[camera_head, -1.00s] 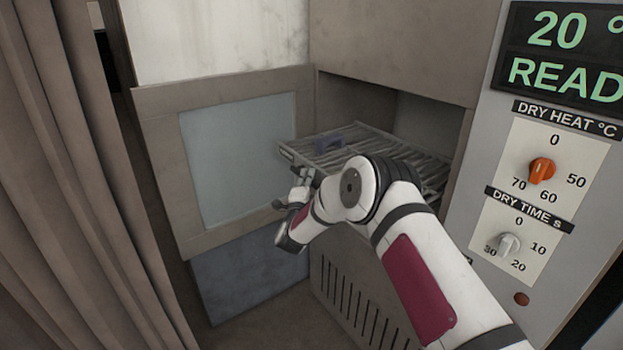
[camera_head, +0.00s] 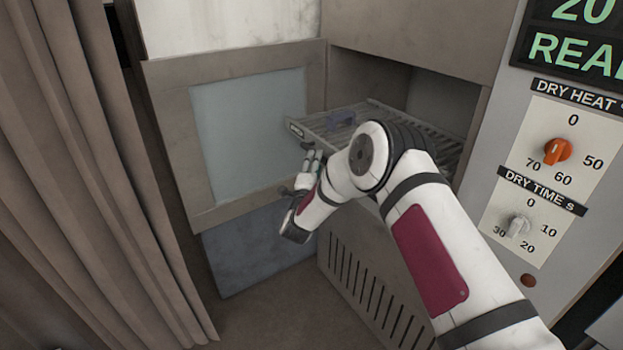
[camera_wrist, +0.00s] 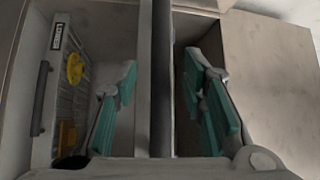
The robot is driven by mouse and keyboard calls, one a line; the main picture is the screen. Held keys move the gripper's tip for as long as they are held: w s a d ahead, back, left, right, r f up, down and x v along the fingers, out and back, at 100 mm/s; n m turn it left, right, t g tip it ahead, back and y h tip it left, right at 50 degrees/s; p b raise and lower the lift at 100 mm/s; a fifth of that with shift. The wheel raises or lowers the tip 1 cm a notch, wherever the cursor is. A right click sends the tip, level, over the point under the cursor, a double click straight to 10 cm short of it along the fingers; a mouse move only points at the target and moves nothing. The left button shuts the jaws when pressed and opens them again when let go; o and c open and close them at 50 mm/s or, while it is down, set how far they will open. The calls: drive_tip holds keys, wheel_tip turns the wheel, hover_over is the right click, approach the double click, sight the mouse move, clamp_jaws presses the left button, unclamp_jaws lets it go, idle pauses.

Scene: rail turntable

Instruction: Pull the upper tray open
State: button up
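My gripper (camera_head: 314,160) is just below and in front of the tray's front end. In the wrist view, my gripper (camera_wrist: 157,95) has its teal-padded fingers apart, on either side of a long dark grey bar (camera_wrist: 155,75). Gaps show between the pads and the bar. I cannot tell for certain which part that bar is. My arm hides much of the tray's near side.
A blue item (camera_head: 341,118) lies on the tray. The open cabinet door (camera_head: 170,120) stands left of my gripper. A labelled tray front (camera_wrist: 62,90) with a black handle and yellow items shows in the wrist view. A control panel (camera_head: 553,185) is at the right, a curtain (camera_head: 80,180) at the left.

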drive_tip(key=s+a+f, duration=0.1)
drive_tip(key=s, duration=0.6)
drive_tip(key=shift+s, duration=0.2)
wheel_tip(320, 180, up, 17)
drive_tip(key=d+n+g+y, duration=0.2)
drive_tip(key=n+g+y, duration=0.1)
drive_tip(key=n+y, duration=0.4)
drive_tip(key=s+d+r+n+g+h, duration=0.1)
drive_tip(key=s+d+r+n+g, duration=0.1)
drive_tip(key=s+d+r+n, duration=0.25)
drive_tip(key=s+d+r+n+g+h, duration=0.1)
drive_tip(key=s+d+r+n+g, duration=0.3)
drive_tip(key=s, duration=0.6)
drive_tip(key=s+d+r+g, duration=0.1)
drive_tip(key=s+d, duration=0.4)
drive_tip(key=s, duration=0.5)
drive_tip(key=s+d+f+n+g+h, duration=0.1)
drive_tip(key=s+d, duration=0.3)
drive_tip(key=s, duration=0.6)
drive_tip(key=s+d+f+n+g+h, duration=0.1)
drive_tip(key=s+d+f+g, duration=0.1)
drive_tip(key=s, duration=0.8)
drive_tip(key=shift+d+g, duration=0.4)
drive_tip(key=shift+d, duration=0.45)
